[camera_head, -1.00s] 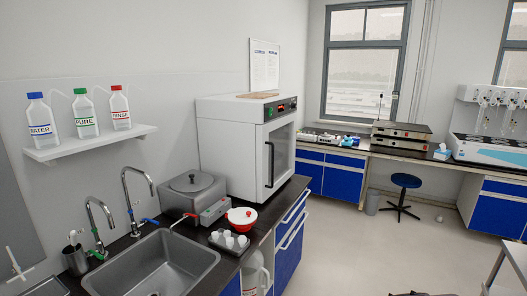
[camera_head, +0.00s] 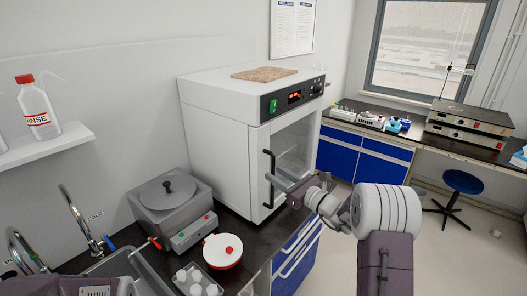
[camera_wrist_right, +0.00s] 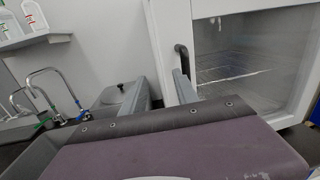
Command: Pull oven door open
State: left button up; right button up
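The white oven (camera_head: 225,120) stands on the dark counter, its glass door (camera_head: 293,150) shut. The black vertical door handle (camera_head: 268,163) is on the door's left side; the handle also shows in the right wrist view (camera_wrist_right: 183,58). My right gripper (camera_head: 278,182) is at the lower part of the handle. In the right wrist view the right gripper's two fingers (camera_wrist_right: 160,82) are apart, with the handle close to the right finger, partly hidden by it. I cannot tell whether they touch. Part of my left arm shows at the bottom left; its gripper is out of view.
A rack of white cups (camera_head: 198,282) is in front.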

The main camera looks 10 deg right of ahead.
aim_at(274, 167)
jog(key=w+d+f+m+h, duration=0.1)
jog(key=d+f, duration=0.1)
jog(key=d, duration=0.3)
jog(key=p+x, duration=0.4)
jog(key=x, duration=0.4)
jog(key=shift+s+a+r, duration=0.15)
jog(key=shift+a, duration=0.25)
pick_arm(q)
notch_tip(274, 167, up, 5)
jog(key=shift+f, duration=0.15)
jog(key=shift+d, duration=0.1)
pick_arm(e)
jog(key=shift+w, duration=0.2)
jog(key=shift+d, duration=0.1)
jog(key=c, duration=0.5)
grip_shut()
pick_arm(q)
jog(key=shift+w, duration=0.1)
